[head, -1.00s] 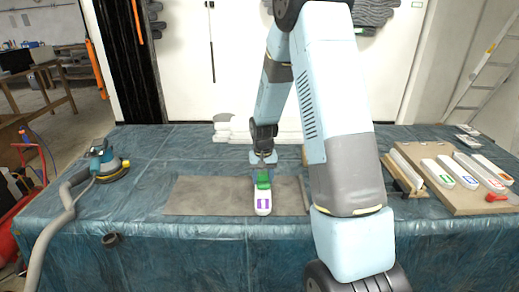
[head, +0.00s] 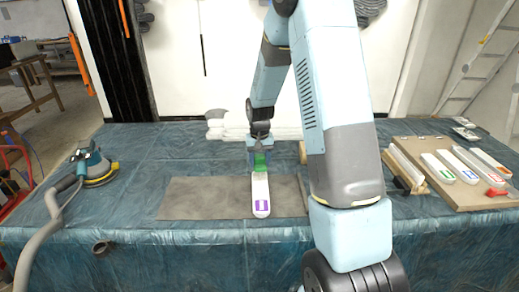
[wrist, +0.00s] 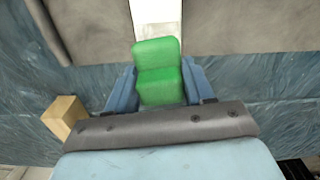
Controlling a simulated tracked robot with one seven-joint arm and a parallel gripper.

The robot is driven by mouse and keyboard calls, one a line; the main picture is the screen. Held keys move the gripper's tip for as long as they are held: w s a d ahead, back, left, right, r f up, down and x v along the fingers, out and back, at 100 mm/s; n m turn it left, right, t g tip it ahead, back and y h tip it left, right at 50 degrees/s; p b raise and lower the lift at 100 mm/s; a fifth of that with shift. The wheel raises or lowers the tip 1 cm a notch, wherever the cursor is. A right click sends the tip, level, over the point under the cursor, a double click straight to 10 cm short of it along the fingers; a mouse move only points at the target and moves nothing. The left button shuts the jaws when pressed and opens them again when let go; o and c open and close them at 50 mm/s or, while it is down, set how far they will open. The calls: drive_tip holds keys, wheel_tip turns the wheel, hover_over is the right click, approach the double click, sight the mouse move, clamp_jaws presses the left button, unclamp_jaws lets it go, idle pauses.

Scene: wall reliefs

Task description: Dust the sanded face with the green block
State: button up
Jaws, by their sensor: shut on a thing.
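My gripper (head: 260,152) is shut on the green block (head: 261,162), whose stepped shape shows between the fingers in the wrist view (wrist: 160,75). A long white piece (head: 260,188) with a purple label lies on the grey mat (head: 200,197). My gripper and the green block are at its far end, by the mat's far edge. In the wrist view the white piece (wrist: 158,12) shows just beyond the block. I cannot tell whether the block touches it. Which surface is the sanded face is not clear.
White stacked pieces (head: 225,128) lie behind the mat. A wooden block (wrist: 63,117) sits near my gripper. A board (head: 460,190) with several labelled white pieces lies right.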

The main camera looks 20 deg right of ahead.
drive_tip(key=shift+r, duration=2.5)
drive_tip(key=shift+s+a+f, duration=0.1)
